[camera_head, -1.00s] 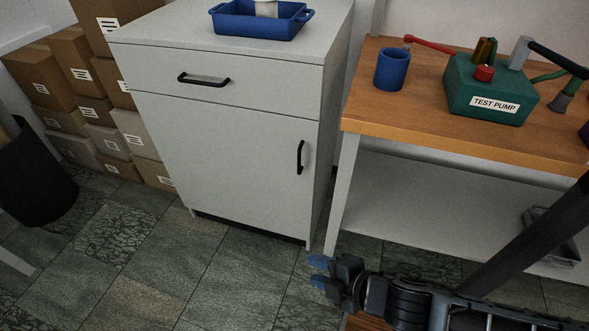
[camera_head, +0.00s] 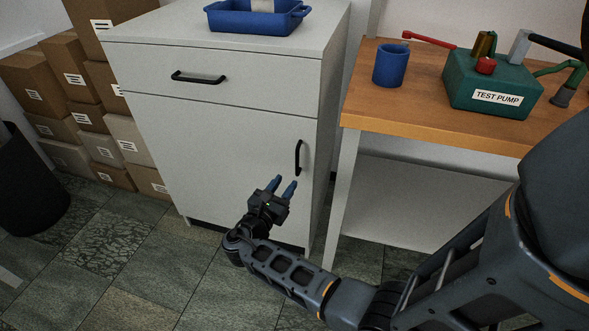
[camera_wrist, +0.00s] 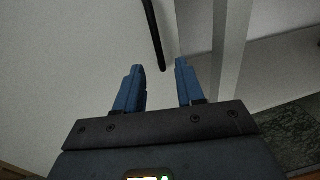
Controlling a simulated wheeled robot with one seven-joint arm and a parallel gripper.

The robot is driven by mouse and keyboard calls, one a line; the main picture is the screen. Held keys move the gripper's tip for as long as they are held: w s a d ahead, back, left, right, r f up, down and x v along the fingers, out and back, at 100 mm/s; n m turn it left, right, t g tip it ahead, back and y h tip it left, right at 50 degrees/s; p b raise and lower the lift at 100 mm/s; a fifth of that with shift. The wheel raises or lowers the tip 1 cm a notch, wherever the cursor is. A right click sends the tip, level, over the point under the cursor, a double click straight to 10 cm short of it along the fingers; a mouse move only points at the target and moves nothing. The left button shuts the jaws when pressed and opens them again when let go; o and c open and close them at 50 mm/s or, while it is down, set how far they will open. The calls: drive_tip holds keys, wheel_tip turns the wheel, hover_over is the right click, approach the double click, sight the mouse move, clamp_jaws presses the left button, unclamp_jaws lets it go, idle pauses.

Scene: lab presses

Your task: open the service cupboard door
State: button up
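The service cupboard (camera_head: 215,130) is a light grey cabinet with a drawer above and a door (camera_head: 225,150) below. The door is closed. Its black vertical handle (camera_head: 298,158) sits near the door's upper right edge. My gripper (camera_head: 281,186) has blue fingers, parted and empty, in front of the door, below and left of the handle in the head view. In the wrist view, the handle (camera_wrist: 154,35) lies ahead of and between the open fingers (camera_wrist: 158,80), apart from them.
A workbench (camera_head: 440,110) with a blue mug (camera_head: 390,66) and a green test pump (camera_head: 490,84) stands at the right. Cardboard boxes (camera_head: 75,90) and a black bin (camera_head: 30,190) are at the left. A blue tray (camera_head: 255,20) is on the cupboard. The drawer handle (camera_head: 198,78) is above the door.

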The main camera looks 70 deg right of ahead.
drive_tip(key=d, duration=0.8)
drive_tip(key=shift+s+r+g, duration=0.2)
drive_tip(key=shift+r+g, duration=0.1)
drive_tip(key=shift+r, duration=0.1)
drive_tip(key=shift+c, duration=0.2)
clamp_jaws()
